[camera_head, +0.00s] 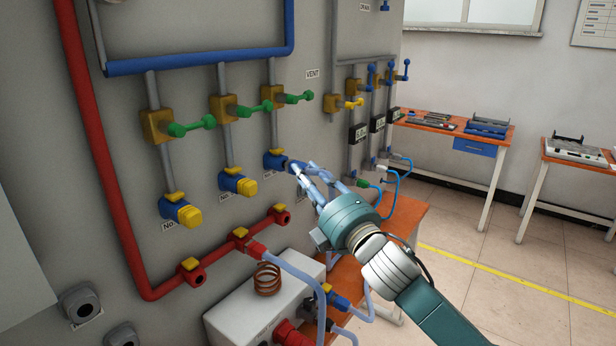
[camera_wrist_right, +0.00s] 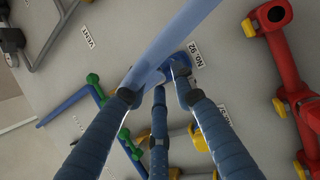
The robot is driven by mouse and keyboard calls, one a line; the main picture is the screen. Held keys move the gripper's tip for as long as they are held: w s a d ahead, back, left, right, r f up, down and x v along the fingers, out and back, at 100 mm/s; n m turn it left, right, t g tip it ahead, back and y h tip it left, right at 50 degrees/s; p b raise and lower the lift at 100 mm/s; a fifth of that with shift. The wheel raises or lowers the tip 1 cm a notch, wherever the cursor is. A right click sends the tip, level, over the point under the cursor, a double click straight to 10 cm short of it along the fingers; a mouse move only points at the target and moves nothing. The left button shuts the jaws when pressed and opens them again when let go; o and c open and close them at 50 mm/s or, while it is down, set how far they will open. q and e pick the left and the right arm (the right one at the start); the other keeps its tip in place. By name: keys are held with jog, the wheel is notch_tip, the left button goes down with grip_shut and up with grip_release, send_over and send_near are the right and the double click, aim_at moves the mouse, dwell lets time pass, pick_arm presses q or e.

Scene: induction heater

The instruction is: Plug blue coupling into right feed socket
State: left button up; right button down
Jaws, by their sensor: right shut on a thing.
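The right feed socket (camera_head: 273,160) is a blue fitting with a yellow tab, at the lower end of the rightmost of three grey feed pipes. My right gripper (camera_head: 296,170) is shut right at its mouth. The blue coupling is mostly hidden between the fingers. I cannot tell how deep it sits in the socket. My left gripper is not in view.
Two other blue sockets carry yellow caps (camera_head: 188,215). Green-handled valves (camera_head: 272,106) stand above them. A red pipe (camera_head: 100,150) runs below, with a red coupling and hose (camera_head: 302,274). A white heater box (camera_head: 240,318) with a copper coil (camera_head: 267,279) stands below.

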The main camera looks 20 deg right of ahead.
jog(key=shift+w+a+p, duration=0.3)
jog(key=shift+w+a, duration=0.05)
jog(key=shift+w, duration=0.1)
dwell(0.9)
jog(key=c, duration=1.4)
grip_release()
jog(key=shift+o, duration=0.2)
